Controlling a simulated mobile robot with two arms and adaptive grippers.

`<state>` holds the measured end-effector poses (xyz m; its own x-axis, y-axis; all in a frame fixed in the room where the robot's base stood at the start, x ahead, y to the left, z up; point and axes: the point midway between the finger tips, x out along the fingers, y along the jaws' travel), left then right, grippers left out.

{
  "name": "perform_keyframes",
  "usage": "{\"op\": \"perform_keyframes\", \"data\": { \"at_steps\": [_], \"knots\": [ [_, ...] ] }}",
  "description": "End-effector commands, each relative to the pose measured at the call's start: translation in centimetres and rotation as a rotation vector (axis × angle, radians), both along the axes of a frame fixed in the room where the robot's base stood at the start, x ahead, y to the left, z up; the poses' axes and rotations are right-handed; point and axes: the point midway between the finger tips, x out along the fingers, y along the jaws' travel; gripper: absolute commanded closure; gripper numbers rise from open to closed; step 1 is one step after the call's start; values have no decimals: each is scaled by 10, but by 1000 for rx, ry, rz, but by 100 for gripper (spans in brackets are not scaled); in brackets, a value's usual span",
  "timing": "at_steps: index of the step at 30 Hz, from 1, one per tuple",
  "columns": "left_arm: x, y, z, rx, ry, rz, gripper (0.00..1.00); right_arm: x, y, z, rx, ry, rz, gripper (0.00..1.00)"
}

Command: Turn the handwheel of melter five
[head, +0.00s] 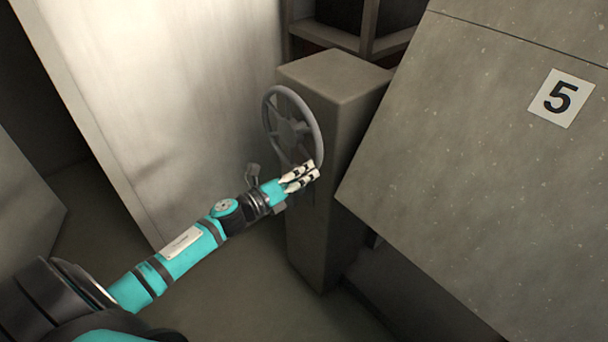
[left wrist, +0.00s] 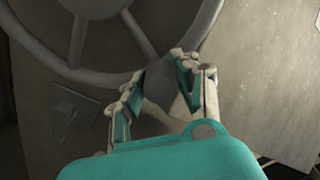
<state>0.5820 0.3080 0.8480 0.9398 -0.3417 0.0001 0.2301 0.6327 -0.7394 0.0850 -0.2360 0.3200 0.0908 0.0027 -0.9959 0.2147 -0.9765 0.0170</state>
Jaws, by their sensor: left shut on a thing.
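The handwheel (head: 290,125) is a grey spoked wheel on the side of a grey pedestal (head: 335,95), beside the large panel marked with a black 5 on a white label (head: 561,98). My left gripper (head: 312,172) is at the lower rim of the wheel and is shut on it. In the left wrist view the wheel's rim (left wrist: 205,22) curves across the top, and my left gripper's fingers (left wrist: 160,85) close around a grey part at the rim. The exact contact is partly hidden by the fingers. My right gripper is in neither view.
The grey number-five panel (head: 470,170) slopes close by on the right. A tall pale panel (head: 180,90) stands behind and left of the wheel. Dark shelving (head: 350,40) is at the back. Open floor (head: 245,290) lies below my left arm.

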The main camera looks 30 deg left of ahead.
Motion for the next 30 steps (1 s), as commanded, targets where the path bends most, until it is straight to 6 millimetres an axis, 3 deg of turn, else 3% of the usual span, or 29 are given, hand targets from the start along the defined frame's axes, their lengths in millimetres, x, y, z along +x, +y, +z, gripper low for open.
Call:
{"op": "perform_keyframes", "data": {
  "at_steps": [8, 9, 14, 23, 30],
  "knots": [
    [-1, 0, -2, 1, 4, -2, 100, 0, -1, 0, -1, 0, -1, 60],
    [-1, 0, -2, 1, 4, -2, 68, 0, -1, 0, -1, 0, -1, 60],
    [0, 0, -1, 1, 2, -1, 47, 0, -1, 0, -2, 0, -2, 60],
    [-2, 1, 0, 0, 2, 0, 47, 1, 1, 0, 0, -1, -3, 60],
    [-32, 11, -2, 0, 5, 0, 47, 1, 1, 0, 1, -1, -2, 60]
  ]
}}
